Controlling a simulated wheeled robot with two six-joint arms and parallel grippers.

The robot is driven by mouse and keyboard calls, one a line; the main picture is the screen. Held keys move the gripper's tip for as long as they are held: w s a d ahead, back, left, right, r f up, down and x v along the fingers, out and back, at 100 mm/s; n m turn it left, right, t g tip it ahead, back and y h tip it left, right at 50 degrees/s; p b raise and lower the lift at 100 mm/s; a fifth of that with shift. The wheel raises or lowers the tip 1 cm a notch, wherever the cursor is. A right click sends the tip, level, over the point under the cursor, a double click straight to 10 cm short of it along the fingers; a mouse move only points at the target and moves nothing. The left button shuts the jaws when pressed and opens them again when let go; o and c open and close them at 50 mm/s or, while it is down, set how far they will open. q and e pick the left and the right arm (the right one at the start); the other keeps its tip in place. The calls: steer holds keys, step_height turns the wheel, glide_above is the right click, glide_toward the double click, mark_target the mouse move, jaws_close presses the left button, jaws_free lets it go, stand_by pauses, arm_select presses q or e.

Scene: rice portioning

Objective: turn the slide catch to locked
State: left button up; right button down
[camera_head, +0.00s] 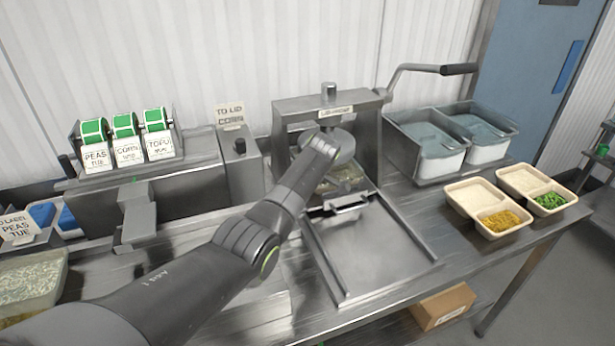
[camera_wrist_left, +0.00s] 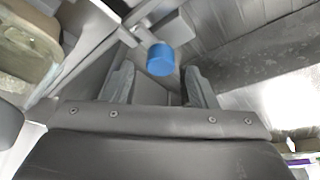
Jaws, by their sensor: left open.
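A blue knob (camera_wrist_left: 160,59) shows in the left wrist view on a grey metal bar; it looks like the slide catch's knob, but its locked or unlocked position cannot be told. My left gripper (camera_wrist_left: 157,72) is open, its two fingers on either side of the knob in that view; whether they touch it is unclear. In the head view my left arm reaches to the front of the metal press frame (camera_head: 292,106), and my wrist hides the knob and fingertips. My right gripper is not in view.
A flat metal tray (camera_head: 375,262) lies before the press, and a crank handle (camera_head: 458,69) sticks out at upper right. Label rolls (camera_head: 124,125) stand at left. Two steel tubs (camera_head: 475,107) and food boxes (camera_head: 500,236) stand at right.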

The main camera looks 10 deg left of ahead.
arm_select(q)
steer(key=p+v, duration=0.1)
steer(key=v, duration=1.4)
